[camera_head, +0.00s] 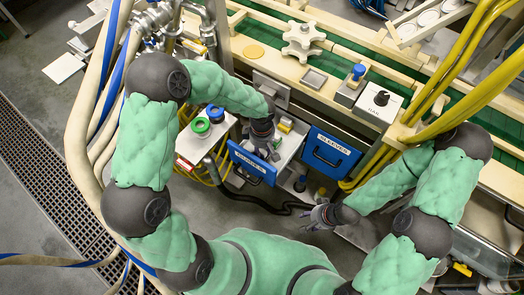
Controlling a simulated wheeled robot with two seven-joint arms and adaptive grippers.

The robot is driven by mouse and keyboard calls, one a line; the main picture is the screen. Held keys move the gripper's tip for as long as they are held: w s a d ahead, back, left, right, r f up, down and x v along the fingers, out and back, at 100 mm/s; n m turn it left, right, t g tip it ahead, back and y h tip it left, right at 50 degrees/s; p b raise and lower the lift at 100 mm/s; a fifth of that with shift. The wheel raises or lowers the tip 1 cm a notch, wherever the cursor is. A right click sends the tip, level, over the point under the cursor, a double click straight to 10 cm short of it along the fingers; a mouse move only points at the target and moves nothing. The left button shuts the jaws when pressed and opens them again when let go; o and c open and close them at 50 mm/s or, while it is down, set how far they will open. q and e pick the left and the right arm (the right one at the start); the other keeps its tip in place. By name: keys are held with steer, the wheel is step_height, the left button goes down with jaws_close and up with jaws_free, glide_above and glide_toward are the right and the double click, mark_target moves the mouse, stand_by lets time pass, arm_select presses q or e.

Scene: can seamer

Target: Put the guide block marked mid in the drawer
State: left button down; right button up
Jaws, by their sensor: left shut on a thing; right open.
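A drawer with a blue front (252,166) and a white label stands pulled out below the bench; the label is too small to read surely. Its light inside (290,141) shows beside my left gripper. My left gripper (270,151) is over this drawer, just behind the blue front, pointing down. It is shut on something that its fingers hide. A small yellow piece (285,125) shows at the back of the drawer. I cannot read the mark "mid" on any block. My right gripper (314,215) is open and empty, low in front of the bench.
A second blue drawer front (330,152), labelled SLEEVES, is to the right. Green (201,126) and blue (215,112) round-topped items stand on a white stand at left. Yellow hoses hang at right.

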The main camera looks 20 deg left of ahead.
arm_select(q)
steer(key=shift+f, duration=0.25)
steer(key=shift+f, duration=0.15)
steer(key=c, duration=0.9)
jaws_free()
steer(key=shift+r, duration=0.25)
step_height(320, 180, up, 12)
steer(key=p, duration=0.4)
steer(key=shift+p, duration=0.3)
steer(key=shift+f, duration=0.1)
